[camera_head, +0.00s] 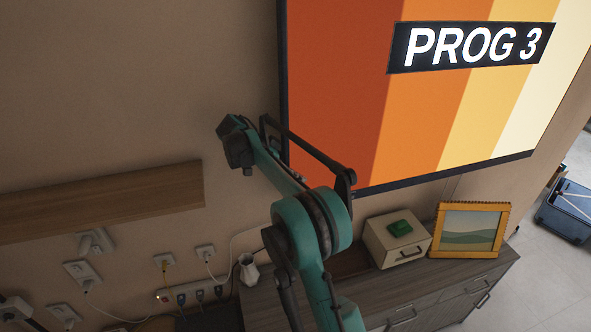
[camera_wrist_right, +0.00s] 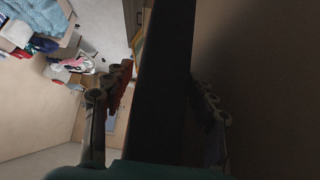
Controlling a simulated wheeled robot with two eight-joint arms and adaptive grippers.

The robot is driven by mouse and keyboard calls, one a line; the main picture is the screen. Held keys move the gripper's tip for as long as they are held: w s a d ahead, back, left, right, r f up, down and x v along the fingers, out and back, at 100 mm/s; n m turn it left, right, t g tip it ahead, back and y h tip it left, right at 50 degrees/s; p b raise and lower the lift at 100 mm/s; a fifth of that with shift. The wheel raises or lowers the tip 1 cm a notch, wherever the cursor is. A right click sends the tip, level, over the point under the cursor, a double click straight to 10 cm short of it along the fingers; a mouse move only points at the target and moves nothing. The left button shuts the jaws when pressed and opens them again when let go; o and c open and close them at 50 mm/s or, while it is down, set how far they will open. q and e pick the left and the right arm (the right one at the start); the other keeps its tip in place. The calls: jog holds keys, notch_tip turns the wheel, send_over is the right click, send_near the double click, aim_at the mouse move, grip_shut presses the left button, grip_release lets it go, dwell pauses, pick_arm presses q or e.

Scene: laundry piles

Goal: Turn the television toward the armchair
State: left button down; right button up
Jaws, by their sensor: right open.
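The television (camera_head: 430,100) is a large wall screen with orange and yellow stripes and the words PROG 3, in a thin dark frame. My right gripper (camera_head: 240,145) is at its left edge, against the beige wall. In the right wrist view, the television's dark edge (camera_wrist_right: 165,80) runs between the two fingers of the open right gripper (camera_wrist_right: 158,105). One finger is on each side, and I cannot tell whether either touches. My left gripper is not in view. I cannot make out the armchair.
Below the screen a grey wooden dresser (camera_head: 455,287) holds a cream box (camera_head: 398,243), a yellow picture frame (camera_head: 468,230) and a small white jug (camera_head: 248,270). A wooden shelf (camera_head: 100,200) and several plugged-in sockets are on the wall at left. A blue bin (camera_head: 566,212) stands at right.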

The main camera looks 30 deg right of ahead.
jog(key=shift+d, duration=0.15)
jog(key=shift+a, duration=0.35)
jog(key=c, duration=0.4)
grip_shut()
jog(key=s+n+t+b, duration=0.1)
jog(key=s+b, duration=0.2)
jog(key=s, duration=0.5)
jog(key=shift+s+a+f+n, duration=0.15)
jog(key=shift+a+n, duration=0.1)
jog(key=shift+n, duration=0.15)
jog(key=shift+o, duration=0.2)
grip_release()
jog(key=shift+s, duration=0.1)
jog(key=o, duration=0.4)
jog(key=shift+s+d, duration=0.1)
jog(key=shift+c, duration=0.2)
jog(key=s+v, duration=0.1)
jog(key=v, duration=1.1)
jog(key=shift+w, duration=0.3)
